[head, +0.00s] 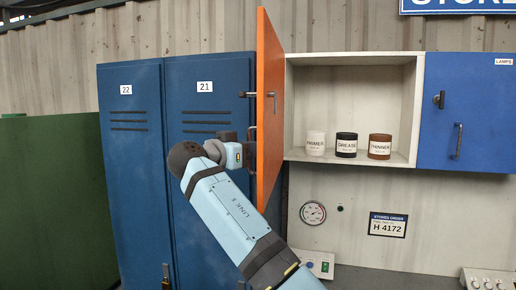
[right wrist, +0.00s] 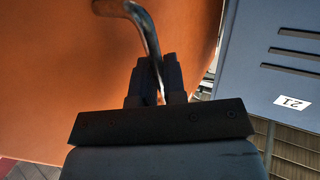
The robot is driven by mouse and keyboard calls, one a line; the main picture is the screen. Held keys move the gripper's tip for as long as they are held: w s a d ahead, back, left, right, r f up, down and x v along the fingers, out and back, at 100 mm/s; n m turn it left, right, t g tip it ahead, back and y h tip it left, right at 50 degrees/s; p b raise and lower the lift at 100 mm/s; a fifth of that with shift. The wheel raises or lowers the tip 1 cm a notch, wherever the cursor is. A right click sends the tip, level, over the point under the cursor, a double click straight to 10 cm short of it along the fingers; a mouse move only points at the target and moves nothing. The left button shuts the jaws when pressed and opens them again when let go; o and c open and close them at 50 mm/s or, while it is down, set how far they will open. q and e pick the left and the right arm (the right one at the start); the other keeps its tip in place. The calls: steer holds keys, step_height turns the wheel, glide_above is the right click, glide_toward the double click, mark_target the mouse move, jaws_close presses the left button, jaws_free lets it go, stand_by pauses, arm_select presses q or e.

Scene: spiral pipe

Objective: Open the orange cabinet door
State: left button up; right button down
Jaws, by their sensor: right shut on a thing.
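The orange cabinet door (head: 269,100) stands swung out from the white wall cabinet, seen nearly edge-on in the head view. It also fills the left and middle of the right wrist view (right wrist: 60,70). Its bent metal handle (right wrist: 147,28) runs down between the dark fingers of my right gripper (right wrist: 157,75), which is shut on it. In the head view my right gripper (head: 250,136) is at the door's left face, partly hidden by my own wrist. My left gripper is not in view.
Inside the open cabinet (head: 350,85) stand a primer jar (head: 316,142), a grease jar (head: 346,145) and a thinner jar (head: 380,147). Blue lockers (head: 183,75) stand close to the left of the door. A blue lamps door (head: 480,120) is shut at right.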

steer(key=shift+r, duration=0.15)
steer(key=c, duration=1.5)
jaws_free()
steer(key=shift+o, duration=1.4)
steer(key=shift+w, duration=0.1)
steer(key=v, duration=1.3)
steer(key=shift+s+a+b, duration=0.25)
steer(key=shift+b, duration=0.1)
